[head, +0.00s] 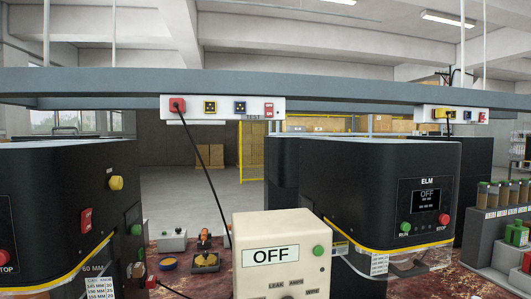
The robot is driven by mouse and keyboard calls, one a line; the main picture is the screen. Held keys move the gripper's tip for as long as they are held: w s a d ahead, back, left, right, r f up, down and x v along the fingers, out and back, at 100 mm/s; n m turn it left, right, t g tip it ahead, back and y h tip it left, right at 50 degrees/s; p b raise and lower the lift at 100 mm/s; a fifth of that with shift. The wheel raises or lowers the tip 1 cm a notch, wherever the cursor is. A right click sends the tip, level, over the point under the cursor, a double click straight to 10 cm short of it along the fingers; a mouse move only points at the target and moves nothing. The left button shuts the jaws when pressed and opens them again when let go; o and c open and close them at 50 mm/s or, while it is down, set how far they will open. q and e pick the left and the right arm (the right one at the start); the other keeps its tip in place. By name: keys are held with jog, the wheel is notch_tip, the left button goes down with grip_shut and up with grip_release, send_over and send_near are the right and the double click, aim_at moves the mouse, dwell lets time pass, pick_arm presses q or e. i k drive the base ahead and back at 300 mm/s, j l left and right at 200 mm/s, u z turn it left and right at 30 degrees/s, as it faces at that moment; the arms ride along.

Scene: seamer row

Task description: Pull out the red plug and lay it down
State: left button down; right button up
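The red plug (177,105) sits at the left end of a white socket strip (222,117) under the grey overhead beam. A black cord (205,170) runs from it down and to the right, behind the cream box marked OFF. Neither of my grippers is in view.
Black machines stand at left (65,215) and right (380,190). The cream box (282,255) stands between them in front. A second strip (452,115) with a yellow plug and cord hangs at right. Small items, including an orange-handled one (205,260), lie on the reddish bench.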

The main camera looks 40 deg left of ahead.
aim_at(174, 102)
jog(key=u, duration=2)
jog(key=j+z, duration=0.1)
jog(key=j, duration=0.3)
